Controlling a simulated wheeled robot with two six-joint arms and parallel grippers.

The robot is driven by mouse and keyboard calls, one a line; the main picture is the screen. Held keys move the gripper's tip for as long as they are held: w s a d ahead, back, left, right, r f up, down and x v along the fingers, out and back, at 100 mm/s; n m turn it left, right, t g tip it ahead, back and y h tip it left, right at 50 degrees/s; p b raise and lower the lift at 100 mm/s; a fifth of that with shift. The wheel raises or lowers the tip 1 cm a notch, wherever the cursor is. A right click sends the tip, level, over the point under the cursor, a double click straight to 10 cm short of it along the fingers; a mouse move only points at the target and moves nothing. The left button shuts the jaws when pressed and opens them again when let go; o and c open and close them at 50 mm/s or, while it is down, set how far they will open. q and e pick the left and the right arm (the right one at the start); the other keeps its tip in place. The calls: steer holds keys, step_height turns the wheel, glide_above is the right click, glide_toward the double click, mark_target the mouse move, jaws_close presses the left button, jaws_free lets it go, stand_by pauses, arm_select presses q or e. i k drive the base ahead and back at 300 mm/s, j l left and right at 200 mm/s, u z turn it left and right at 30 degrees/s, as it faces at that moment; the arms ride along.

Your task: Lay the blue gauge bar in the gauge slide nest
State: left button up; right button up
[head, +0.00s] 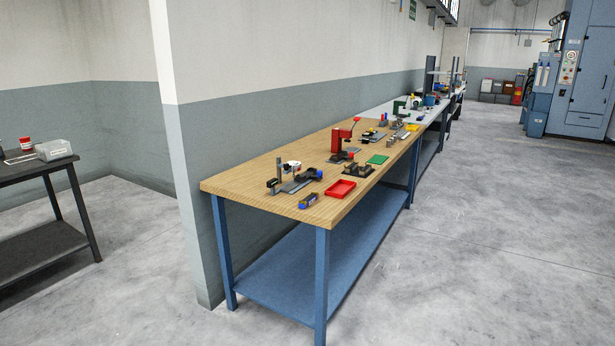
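A small blue bar (309,201) with a yellowish end lies near the front edge of the wooden workbench (250,190). It looks like the blue gauge bar. Just behind it stands a small grey fixture (290,185) with an upright post and dark and white parts. I cannot tell at this distance whether this is the gauge slide nest. Neither of my grippers is in view.
A red tray (341,190), a green mat (378,159) and a red press-like device (343,137) are on the bench. More benches continue along the wall behind. A dark table (40,175) stands left past the wall end. The floor (480,240) to the right is clear.

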mark_target(309, 201)
steer(key=i+l, duration=0.2)
steer(key=l, duration=0.15)
steer(key=i+l+u, duration=0.1)
steer(key=l, duration=0.25)
steer(key=i+l, duration=0.3)
